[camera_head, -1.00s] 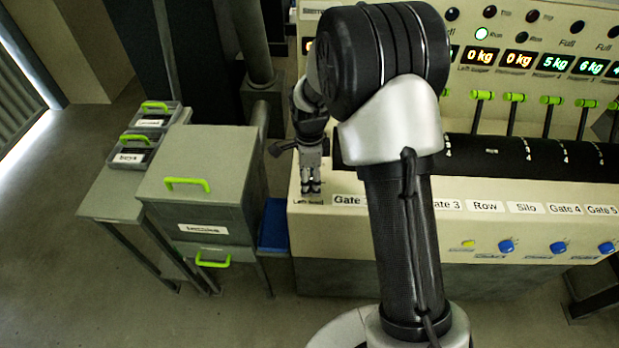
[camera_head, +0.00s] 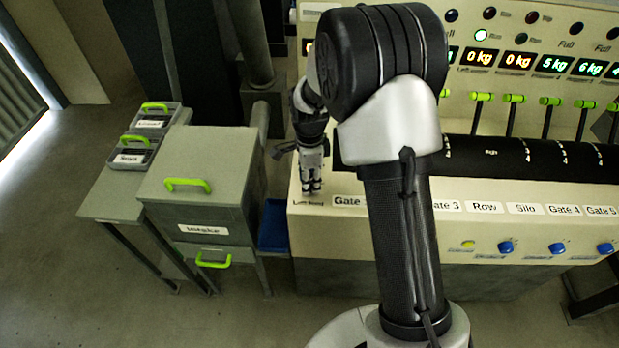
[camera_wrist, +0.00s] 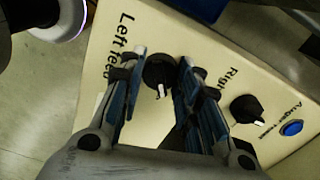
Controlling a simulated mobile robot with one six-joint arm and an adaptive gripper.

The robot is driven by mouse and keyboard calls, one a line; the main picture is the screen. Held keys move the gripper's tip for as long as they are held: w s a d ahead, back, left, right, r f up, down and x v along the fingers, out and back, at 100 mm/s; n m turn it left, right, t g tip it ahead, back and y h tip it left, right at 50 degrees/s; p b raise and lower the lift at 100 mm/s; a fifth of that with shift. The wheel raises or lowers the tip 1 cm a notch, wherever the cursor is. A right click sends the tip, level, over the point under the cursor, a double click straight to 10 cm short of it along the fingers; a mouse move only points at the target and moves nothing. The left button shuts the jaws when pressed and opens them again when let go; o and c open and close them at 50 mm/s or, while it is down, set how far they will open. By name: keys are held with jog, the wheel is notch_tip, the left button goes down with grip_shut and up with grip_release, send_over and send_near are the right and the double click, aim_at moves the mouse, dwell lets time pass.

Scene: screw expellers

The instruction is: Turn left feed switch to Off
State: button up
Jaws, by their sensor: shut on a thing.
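The left feed switch (camera_wrist: 160,70) is a round black knob with a white pointer. It sits on the cream panel beside the printed "Left feed" label (camera_wrist: 126,45). In the wrist view its pointer is toward the bottom of the picture, away from the label's start. My gripper (camera_wrist: 161,64) is shut on this knob, with one finger on each side of it. In the head view my gripper (camera_head: 311,188) is down at the panel's left end, just above the "Left feed" label, and the knob is hidden behind the fingers.
A second black knob (camera_wrist: 246,109), labelled "Right...", stands right of my fingers, with a blue button (camera_wrist: 291,128) beyond. Grey drawers (camera_head: 205,190) and a side table with labelled bins (camera_head: 130,152) stand left of the console. Several green-topped levers (camera_head: 515,98) are farther right.

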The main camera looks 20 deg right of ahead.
jog(key=n+p, duration=0.2)
jog(key=n, duration=0.3)
jog(key=shift+n, duration=0.4)
jog(key=n+p, duration=0.1)
jog(key=n, duration=0.4)
dwell(0.4)
jog(key=o, duration=1.1)
jog(key=shift+r, duration=6)
